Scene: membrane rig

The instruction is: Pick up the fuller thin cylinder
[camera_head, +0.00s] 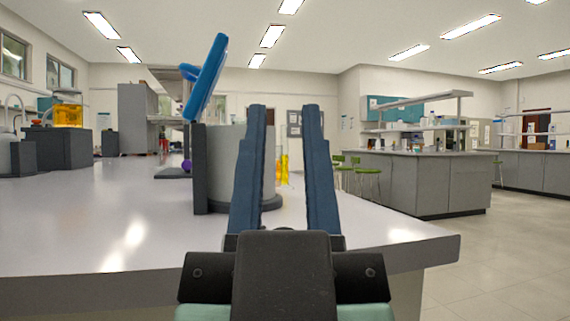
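A thin clear cylinder with yellow liquid (284,168) stands on the bench, seen through the gap between my fingers and beyond them. A second patch of yellow shows just left of it, partly hidden by my left finger. I cannot tell which cylinder is fuller. My gripper (286,112) points away over the bench's near right part. Its two long blue fingers are apart with nothing between them.
A grey drum-shaped device (226,158) with a dark upright panel and a tilted blue part (206,78) stands close on the left. A jar of orange liquid (68,114) is at far left. The grey bench top (100,225) is clear at front left and ends on the right.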

